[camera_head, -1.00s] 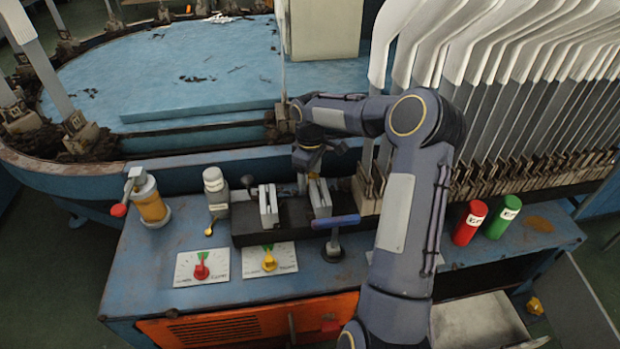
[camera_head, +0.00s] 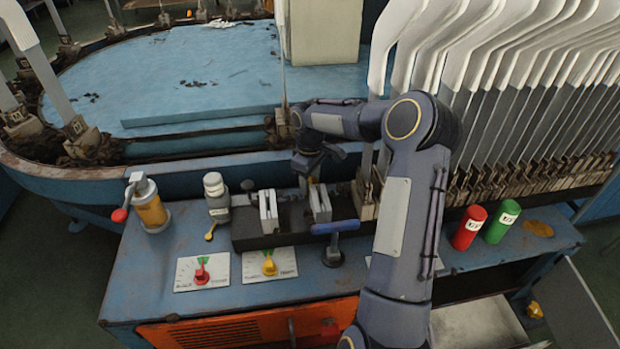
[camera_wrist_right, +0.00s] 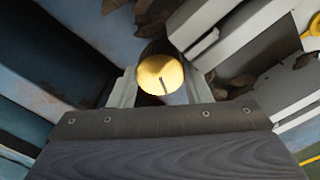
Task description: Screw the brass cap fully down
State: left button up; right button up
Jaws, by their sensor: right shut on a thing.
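In the head view my right gripper (camera_head: 311,172) points down at the back of the dark fixture block, near the upright pale plates. There my wrist and fingers largely hide the cap. The thread under the cap is hidden, so its seating cannot be told. My left gripper is not in view.
Two pale upright plates (camera_head: 268,210) and a blue-handled clamp (camera_head: 335,228) stand close by. To the left are a white-topped bottle (camera_head: 216,196) and an amber oiler (camera_head: 150,206). Red (camera_head: 469,227) and green (camera_head: 502,219) cylinders stand right, before a row of sock boards (camera_head: 540,115).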

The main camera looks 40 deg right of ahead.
jog(key=m+p, duration=0.2)
jog(key=m, duration=0.1)
jog(key=shift+r, duration=0.2)
jog(key=m+p, duration=0.2)
jog(key=m, duration=0.3)
jog(key=shift+m+p, duration=0.3)
jog(key=m+p, duration=0.2)
jog(key=m, duration=0.3)
jog(key=shift+d, duration=0.1)
jog(key=m+p, duration=0.2)
jog(key=m, duration=0.3)
jog(key=shift+f, duration=0.15)
jog(key=o, duration=1)
jog(key=shift+f, duration=0.1)
jog(key=shift+s, duration=0.1)
